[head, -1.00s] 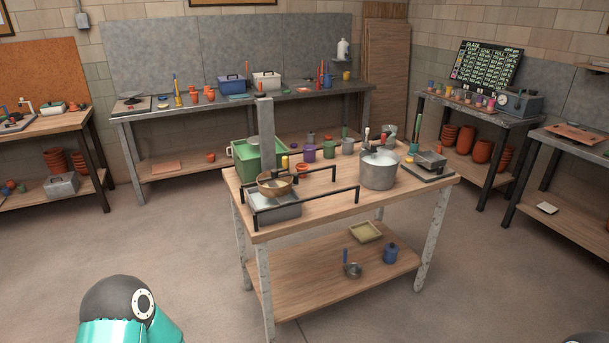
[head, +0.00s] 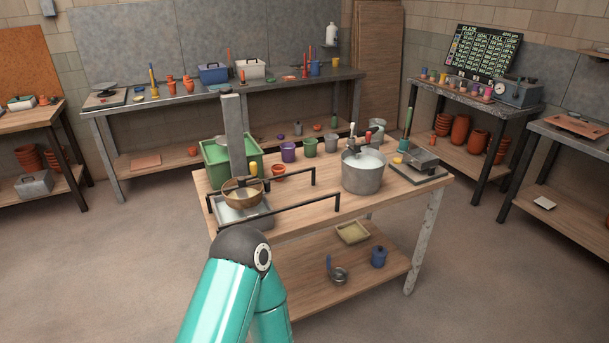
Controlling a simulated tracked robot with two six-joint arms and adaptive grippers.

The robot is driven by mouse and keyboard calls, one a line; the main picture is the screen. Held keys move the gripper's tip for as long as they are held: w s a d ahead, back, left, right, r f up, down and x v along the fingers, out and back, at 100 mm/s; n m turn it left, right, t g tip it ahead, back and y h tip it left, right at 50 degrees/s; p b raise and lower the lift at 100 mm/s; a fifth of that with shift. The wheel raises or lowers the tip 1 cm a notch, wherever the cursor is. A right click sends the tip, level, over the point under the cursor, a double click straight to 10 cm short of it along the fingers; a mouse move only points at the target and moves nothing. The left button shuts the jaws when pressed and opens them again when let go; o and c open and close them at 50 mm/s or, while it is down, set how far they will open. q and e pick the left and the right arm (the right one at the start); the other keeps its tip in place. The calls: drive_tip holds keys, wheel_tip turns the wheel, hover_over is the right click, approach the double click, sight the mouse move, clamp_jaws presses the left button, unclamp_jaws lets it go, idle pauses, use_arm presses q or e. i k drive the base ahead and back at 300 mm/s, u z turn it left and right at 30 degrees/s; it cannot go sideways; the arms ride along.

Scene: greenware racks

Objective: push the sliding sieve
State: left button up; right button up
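The sliding sieve (head: 243,190) is a round, brown-rimmed bowl with a dark bar across its top. It sits at the left end of two black rails (head: 293,217), above a grey rectangular basin (head: 258,219) on the wooden worktable (head: 330,207). A grey upright post (head: 233,135) stands just behind it. My teal left arm with its black joint rises from the bottom of the view, in front of the table's near left corner. Neither gripper is in view, and nothing visible touches the sieve.
A green bin (head: 215,152) stands behind the sieve. Several small coloured pots, a large grey pot (head: 364,172) and a scale-like device (head: 418,167) occupy the table's back and right. The tabletop right of the rails' near side is bare. Other benches line the walls.

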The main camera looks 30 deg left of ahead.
sight(246, 199)
drive_tip(key=u, duration=0.15)
drive_tip(key=i, duration=0.85)
drive_tip(key=u, duration=0.75)
